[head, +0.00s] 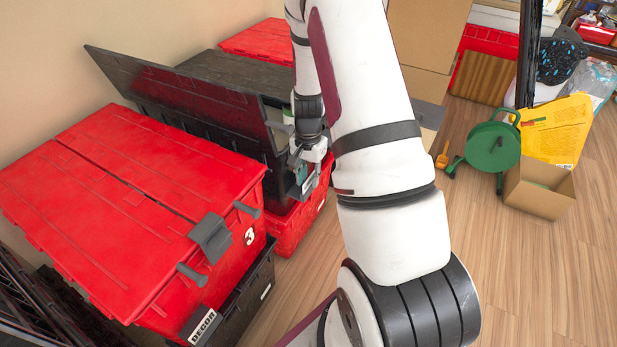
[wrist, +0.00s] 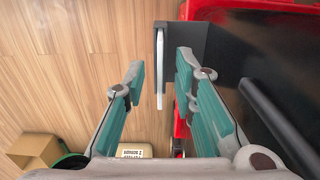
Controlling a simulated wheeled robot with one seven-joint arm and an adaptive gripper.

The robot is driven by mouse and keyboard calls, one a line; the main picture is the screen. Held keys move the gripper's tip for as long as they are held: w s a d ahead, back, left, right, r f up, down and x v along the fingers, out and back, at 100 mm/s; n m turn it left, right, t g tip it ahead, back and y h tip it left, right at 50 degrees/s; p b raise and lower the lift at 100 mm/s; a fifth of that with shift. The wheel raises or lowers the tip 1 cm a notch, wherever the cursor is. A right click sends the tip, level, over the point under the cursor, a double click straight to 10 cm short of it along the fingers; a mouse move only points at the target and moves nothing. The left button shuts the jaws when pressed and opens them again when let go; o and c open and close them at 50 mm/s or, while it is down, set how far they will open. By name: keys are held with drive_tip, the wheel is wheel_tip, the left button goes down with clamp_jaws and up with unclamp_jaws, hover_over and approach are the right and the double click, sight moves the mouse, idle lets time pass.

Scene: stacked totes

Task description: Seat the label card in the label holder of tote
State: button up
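My gripper (wrist: 160,78) is open, with its teal-padded fingers apart. In the head view my gripper (head: 307,165) is at the front of the open black tote (head: 215,120). Between the fingers is a thin pale strip (wrist: 160,68), seen nearly edge-on, which looks like the label card. Gaps show between it and both fingers. It stands against a dark grey plate (wrist: 188,38), apparently the label holder on the tote's front. I cannot tell how deeply the card sits in it. In the head view the card is not distinguishable behind my gripper.
Another red tote (head: 300,222) is beneath the open tote.

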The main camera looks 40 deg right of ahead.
wheel_tip(320, 180, up, 11)
drive_tip(key=p, duration=0.3)
drive_tip(key=shift+r+p, duration=0.2)
drive_tip(key=shift+p, duration=0.2)
